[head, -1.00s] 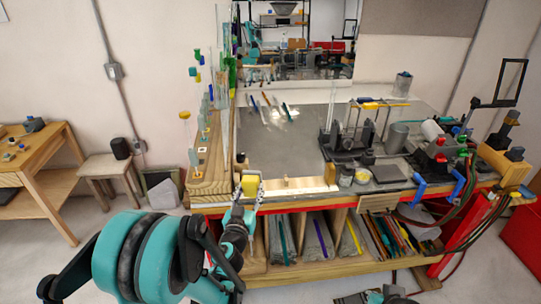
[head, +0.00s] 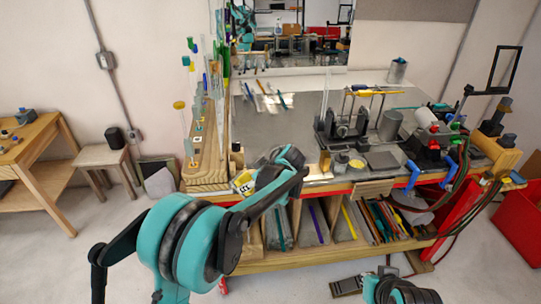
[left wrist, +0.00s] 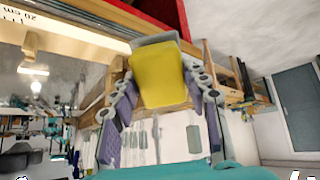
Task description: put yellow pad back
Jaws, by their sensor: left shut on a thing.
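The yellow pad (left wrist: 160,76) is a yellow block with a grey part at its top end. In the left wrist view it sits between the two fingers of my left gripper (left wrist: 163,95), which is shut on it. My teal left arm hides most of the gripper there. I cannot tell whether the pad touches the bench. My right gripper is out of view; only part of my right arm shows at the bottom.
A wooden rack (head: 207,172) with upright glass rods and coloured caps stands close left of the pad. The metal benchtop (head: 290,120) holds thin rods and a black fixture (head: 343,130). Shelves with coloured rods lie below. A small stool (head: 103,160) stands left.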

